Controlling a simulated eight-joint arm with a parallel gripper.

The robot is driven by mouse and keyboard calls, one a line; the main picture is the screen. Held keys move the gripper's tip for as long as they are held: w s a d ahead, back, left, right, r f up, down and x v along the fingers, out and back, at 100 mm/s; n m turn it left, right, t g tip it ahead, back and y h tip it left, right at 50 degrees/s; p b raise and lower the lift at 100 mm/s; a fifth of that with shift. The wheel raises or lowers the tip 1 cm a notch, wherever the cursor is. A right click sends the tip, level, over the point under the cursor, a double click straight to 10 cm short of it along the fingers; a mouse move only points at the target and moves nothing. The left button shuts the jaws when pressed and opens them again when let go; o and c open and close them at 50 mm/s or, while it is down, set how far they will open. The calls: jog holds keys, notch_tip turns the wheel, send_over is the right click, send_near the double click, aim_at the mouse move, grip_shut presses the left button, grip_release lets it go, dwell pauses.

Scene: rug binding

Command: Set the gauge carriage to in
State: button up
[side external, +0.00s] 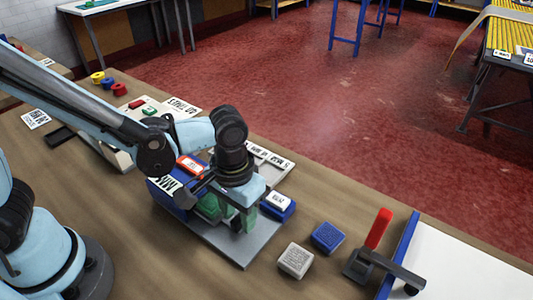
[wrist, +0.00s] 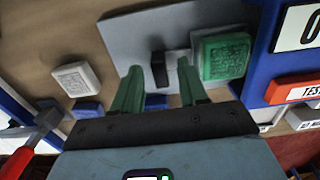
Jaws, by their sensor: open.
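My gripper (wrist: 158,66) is open. In the wrist view its two green fingers stand on either side of a small dark upright piece (wrist: 159,72), apart from it on both sides. This piece rises from a flat grey plate (wrist: 128,38) and may be the gauge carriage's handle; no "in" mark can be made out. A green block (wrist: 222,57) with raised lettering sits just right of the right finger. In the side view my gripper (side external: 228,218) is low over the grey plate (side external: 245,252), and my wrist hides the dark piece.
A blue housing (wrist: 262,45) with a white label and a red tag stands right of the plate. Grey (side external: 295,260) and blue (side external: 328,237) blocks and a red-handled lever (side external: 378,228) stand to the right in the side view. Bare bench lies in front.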

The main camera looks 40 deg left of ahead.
aim_at(215, 203)
grip_shut()
dwell(0.3)
jog(key=shift+a, duration=3.25)
grip_release()
jog(key=shift+d, duration=0.1)
